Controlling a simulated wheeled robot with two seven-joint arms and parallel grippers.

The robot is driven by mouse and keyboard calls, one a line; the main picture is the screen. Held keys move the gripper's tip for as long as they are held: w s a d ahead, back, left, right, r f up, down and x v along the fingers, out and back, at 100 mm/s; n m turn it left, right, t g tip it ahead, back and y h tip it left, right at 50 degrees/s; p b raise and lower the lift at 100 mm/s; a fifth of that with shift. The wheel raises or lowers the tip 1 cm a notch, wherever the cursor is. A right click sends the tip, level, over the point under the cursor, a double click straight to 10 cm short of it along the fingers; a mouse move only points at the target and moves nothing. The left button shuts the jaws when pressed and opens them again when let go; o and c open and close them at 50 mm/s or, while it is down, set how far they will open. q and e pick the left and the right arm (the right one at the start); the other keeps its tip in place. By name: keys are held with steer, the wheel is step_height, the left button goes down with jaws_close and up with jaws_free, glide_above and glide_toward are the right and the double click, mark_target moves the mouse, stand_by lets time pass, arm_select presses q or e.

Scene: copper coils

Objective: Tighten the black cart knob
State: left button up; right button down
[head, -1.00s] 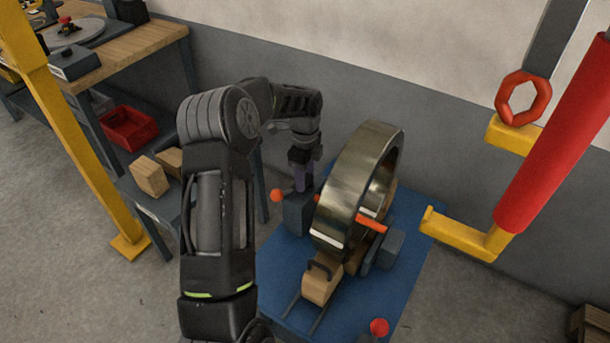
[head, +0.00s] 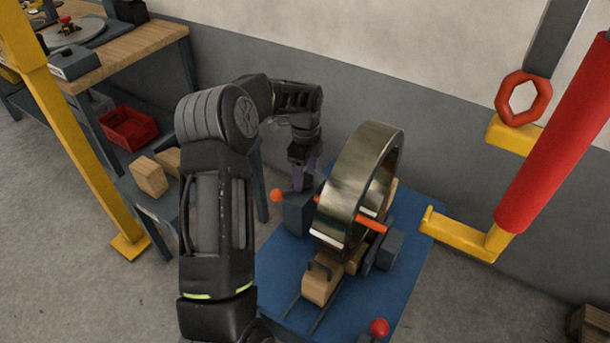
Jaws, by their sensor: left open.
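My left arm comes in from the left, and my left gripper (head: 300,180) points down over a dark block (head: 297,214) at the cart's back left, left of the coil. The gripper is open. Its fingertips are small and dark here, and I cannot tell whether they touch anything. I cannot make out the black knob; it may be hidden by the gripper. My right gripper is not in view.
Red-orange balls show at the cart's left (head: 277,195) and front (head: 380,327). A wooden wedge with a handle (head: 321,282) sits before the coil. A yellow hook (head: 465,235) with a red cylinder (head: 555,140) hangs at right. A workbench (head: 130,50) stands back left.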

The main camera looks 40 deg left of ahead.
mark_target(305, 178)
arm_select(q)
step_height(305, 178, up, 7)
steer(key=shift+f, duration=0.2)
stand_by(0.6)
